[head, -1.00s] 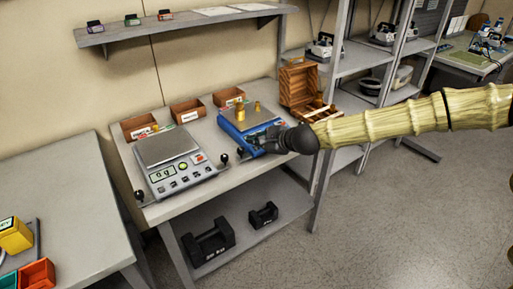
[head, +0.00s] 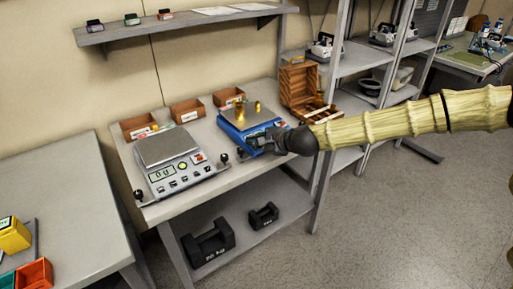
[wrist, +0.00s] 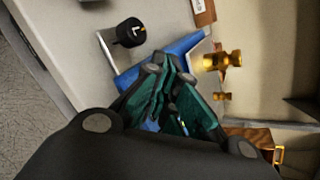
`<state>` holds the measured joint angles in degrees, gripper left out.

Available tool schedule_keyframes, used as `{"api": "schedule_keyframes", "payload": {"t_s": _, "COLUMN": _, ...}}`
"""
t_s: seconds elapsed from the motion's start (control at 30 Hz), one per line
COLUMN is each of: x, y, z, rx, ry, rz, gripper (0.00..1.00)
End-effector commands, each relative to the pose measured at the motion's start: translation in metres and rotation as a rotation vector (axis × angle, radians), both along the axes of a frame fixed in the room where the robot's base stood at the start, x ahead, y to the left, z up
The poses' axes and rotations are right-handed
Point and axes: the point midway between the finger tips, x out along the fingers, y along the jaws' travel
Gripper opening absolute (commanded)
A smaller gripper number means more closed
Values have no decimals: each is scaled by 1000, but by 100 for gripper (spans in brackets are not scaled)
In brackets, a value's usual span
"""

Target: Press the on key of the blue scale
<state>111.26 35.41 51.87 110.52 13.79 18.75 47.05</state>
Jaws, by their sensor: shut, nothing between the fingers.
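The blue scale (head: 229,129) stands on the right part of the bench, with a grey pan (head: 262,116). A larger brass weight (head: 240,113) and a small one (head: 257,107) stand on or by the pan. My gripper (head: 250,146) is shut and empty at the front of the blue scale and hides most of its key panel. In the wrist view my gripper (wrist: 172,88) covers part of the blue scale (wrist: 182,46). The on key cannot be made out in either view, and I cannot tell whether the fingertips touch the panel.
A grey scale (head: 172,160) with a lit display stands to the left. Small wooden boxes (head: 187,110) line the back, and an open wooden case (head: 300,85) stands at right. Black weights (head: 209,245) rest on the lower shelf.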

Motion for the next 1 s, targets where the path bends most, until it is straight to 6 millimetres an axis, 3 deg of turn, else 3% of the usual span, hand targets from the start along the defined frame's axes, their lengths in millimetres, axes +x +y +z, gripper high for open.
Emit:
{"api": "schedule_keyframes", "payload": {"t_s": 0.57, "x": 1, "y": 0, "z": -3, "rx": 0, "ry": 0, "rz": 0, "gripper": 0}}
{"api": "schedule_keyframes", "payload": {"t_s": 1.0, "x": -2, "y": -2, "z": 9, "rx": 0, "ry": 0, "rz": 0, "gripper": 0}}
